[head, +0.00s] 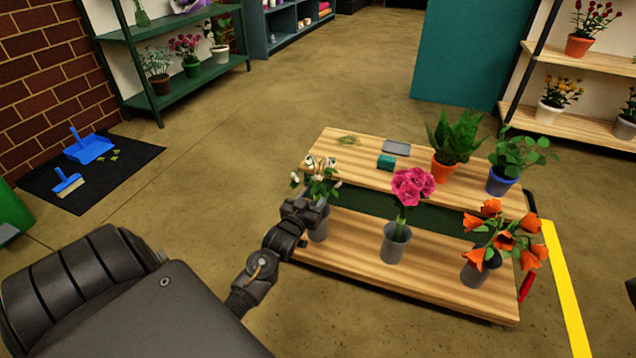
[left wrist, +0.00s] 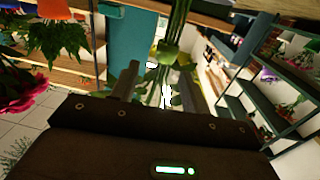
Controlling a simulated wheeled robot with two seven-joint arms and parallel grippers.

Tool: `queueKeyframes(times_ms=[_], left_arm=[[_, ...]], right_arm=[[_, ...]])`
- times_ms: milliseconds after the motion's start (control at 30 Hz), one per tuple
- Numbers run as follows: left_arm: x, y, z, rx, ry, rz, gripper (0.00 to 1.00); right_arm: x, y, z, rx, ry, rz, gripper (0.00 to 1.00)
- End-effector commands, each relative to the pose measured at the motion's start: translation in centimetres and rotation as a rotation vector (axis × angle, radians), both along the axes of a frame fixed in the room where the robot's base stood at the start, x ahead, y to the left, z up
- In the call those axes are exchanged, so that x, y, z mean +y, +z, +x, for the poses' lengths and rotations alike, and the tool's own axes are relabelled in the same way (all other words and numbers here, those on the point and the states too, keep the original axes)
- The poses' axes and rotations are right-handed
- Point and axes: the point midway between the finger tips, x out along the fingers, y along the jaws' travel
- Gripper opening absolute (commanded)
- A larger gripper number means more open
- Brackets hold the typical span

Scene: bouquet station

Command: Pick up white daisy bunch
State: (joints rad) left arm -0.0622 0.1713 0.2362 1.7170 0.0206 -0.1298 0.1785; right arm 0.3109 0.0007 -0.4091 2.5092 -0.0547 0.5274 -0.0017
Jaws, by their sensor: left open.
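The white daisy bunch (head: 318,183) stands upright in a grey pot (head: 319,228) at the left end of the low front shelf of the wooden stand. My left gripper (head: 306,212) is at the stems, just below the blooms, and hides part of the stems and pot rim. In the left wrist view, the green stems (left wrist: 175,38) run between the two open fingers (left wrist: 160,85), with white petals and leaves close to the palm. I cannot tell whether the fingers touch the stems.
A pink bunch (head: 412,187) and an orange bunch (head: 503,235) stand in pots to the right on the same shelf. The upper shelf (head: 350,170) holds twine, a teal block, a grey tray and two potted plants. Open floor lies left of the stand.

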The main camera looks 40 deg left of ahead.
Motion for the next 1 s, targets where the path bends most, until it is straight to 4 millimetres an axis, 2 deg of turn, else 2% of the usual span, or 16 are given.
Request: queueKeyframes(times_ms=[67, 333, 667, 1000], left_arm=[[0.2, -0.3, 0.7, -0.004, 0.000, 0.001, 0.46], [1.2, -0.3, 4.3, -0.003, -0.001, 0.001, 0.46], [1.4, 0.0, 4.9, 0.000, 0.000, 0.001, 0.46], [1.4, 0.0, 4.9, -0.001, -0.001, 0.001, 0.02]], right_arm=[[0.0, -0.2, -0.1, -0.010, 0.001, 0.009, 0.00], [0.0, 0.8, -0.3, -0.044, 0.009, 0.050, 0.00], [0.0, 1.3, -0.3, -0.046, 0.009, 0.054, 0.00], [0.0, 1.3, -0.3, -0.046, 0.009, 0.054, 0.00]])
